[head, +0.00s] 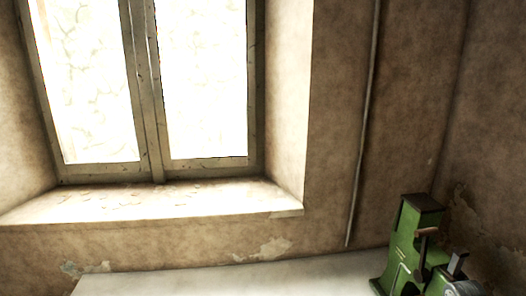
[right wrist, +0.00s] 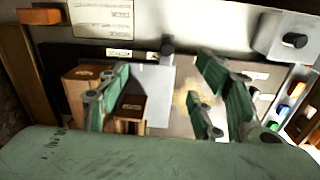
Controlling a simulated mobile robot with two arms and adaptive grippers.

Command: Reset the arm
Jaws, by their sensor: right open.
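My right gripper (right wrist: 163,85) shows in the right wrist view. Its two green-padded fingers are spread wide apart with a gap between them, and I see nothing held. A green machine (head: 407,245) with a dark top and a brown-handled lever stands at the lower right of the head view, cut off by the bottom edge. I cannot tell whether it is the press. Neither of my grippers shows in the head view.
In the right wrist view, brown wooden blocks (right wrist: 80,92) stand behind the left finger. A printed sheet (right wrist: 101,17) is above, a grey box with a dark knob (right wrist: 287,38) at upper right, and a rack of coloured pieces (right wrist: 290,100) at right. A pale tabletop (head: 230,279) looks clear below the window.

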